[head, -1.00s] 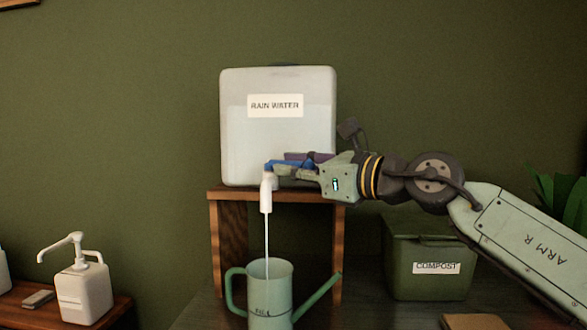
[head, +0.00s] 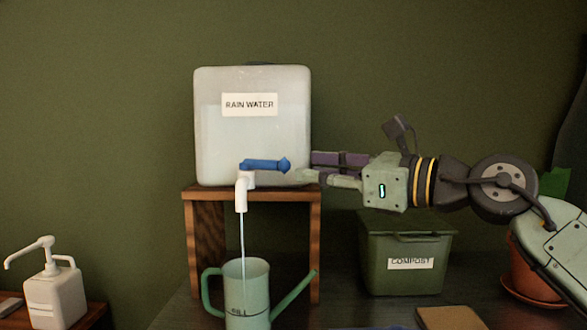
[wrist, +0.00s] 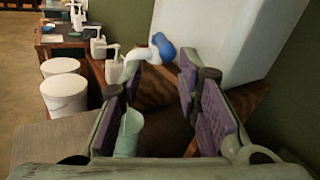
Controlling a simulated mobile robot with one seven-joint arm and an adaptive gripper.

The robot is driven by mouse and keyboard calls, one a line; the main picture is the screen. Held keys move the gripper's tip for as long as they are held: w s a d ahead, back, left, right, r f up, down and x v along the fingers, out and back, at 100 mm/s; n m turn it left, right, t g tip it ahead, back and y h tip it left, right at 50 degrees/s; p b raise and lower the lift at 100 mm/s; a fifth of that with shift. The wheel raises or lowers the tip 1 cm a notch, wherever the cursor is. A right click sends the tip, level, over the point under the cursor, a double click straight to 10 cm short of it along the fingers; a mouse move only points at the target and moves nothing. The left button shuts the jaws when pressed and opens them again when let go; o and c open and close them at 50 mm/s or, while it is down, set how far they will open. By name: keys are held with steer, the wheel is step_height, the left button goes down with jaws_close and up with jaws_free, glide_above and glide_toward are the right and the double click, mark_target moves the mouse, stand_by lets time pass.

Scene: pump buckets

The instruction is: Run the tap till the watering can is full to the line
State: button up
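The rain water tank (head: 252,140) is a translucent white box on a wooden stand (head: 205,235). Its white tap (head: 241,192) has a blue lever (head: 264,165) that points right, and a thin stream runs from the spout into the green watering can (head: 247,290). The can stands below, with a dark line marked FILL on its side. The water level inside it is not visible. My gripper (head: 308,170) is open and empty, to the right of the lever and apart from it. In the wrist view the lever (wrist: 162,45) lies beyond the open fingers.
A green compost bin (head: 405,275) stands right of the stand, with a plant pot (head: 525,270) further right. A white pump bottle (head: 54,295) is on a low table at left. The wrist view shows white buckets (wrist: 64,95) on the floor.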

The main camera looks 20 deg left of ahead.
steer(key=shift+v, duration=0.85)
steer(key=shift+c, duration=0.5)
